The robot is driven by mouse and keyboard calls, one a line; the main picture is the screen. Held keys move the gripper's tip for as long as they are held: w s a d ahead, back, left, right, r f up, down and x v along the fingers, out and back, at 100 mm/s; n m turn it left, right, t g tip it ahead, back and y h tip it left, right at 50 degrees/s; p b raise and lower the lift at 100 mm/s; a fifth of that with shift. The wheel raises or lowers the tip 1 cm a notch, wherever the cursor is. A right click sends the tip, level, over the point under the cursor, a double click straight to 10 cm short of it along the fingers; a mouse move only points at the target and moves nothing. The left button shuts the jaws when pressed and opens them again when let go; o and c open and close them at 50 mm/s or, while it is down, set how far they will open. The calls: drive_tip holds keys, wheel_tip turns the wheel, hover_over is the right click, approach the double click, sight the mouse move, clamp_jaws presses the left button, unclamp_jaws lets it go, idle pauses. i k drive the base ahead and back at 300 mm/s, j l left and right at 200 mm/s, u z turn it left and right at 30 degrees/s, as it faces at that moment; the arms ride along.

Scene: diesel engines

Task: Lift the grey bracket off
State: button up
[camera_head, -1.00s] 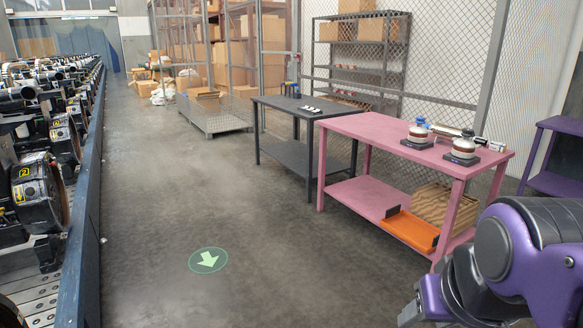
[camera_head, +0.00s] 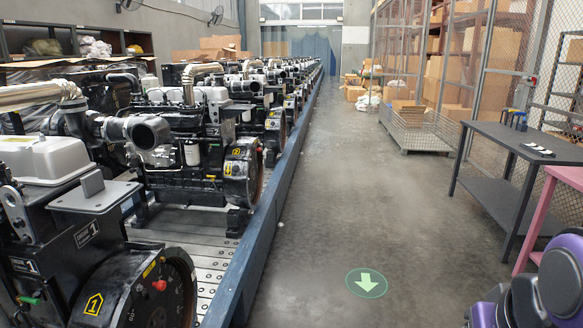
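A grey bracket (camera_head: 95,194), with a flat plate and a small raised block, sits on top of the nearest engine (camera_head: 100,262) at the lower left. This engine carries a "1" label and a black flywheel housing with a yellow mark. The bracket looks level and nothing of mine touches it. Only purple and dark links of my arm show at the lower right corner, far across the aisle from the bracket. My gripper's fingers are not in view.
More engines stand in a row on a conveyor with a blue side rail (camera_head: 262,215). The aisle floor (camera_head: 320,200) is clear, with a green arrow marker (camera_head: 367,283). A dark table (camera_head: 505,150) and a pink table (camera_head: 551,205) stand at the right.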

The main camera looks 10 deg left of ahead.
sight(94, 191)
drive_tip(key=i+u, duration=0.3)
drive_tip(key=i, duration=0.2)
drive_tip(key=i+l+u, duration=0.1)
drive_tip(key=i+u, duration=0.25)
drive_tip(key=i, duration=0.2)
drive_tip(key=i+u, duration=0.15)
drive_tip(key=u, duration=0.25)
drive_tip(key=i+u, duration=0.2)
drive_tip(key=u, duration=0.2)
drive_tip(key=i+l+u, duration=0.1)
drive_tip(key=u, duration=0.3)
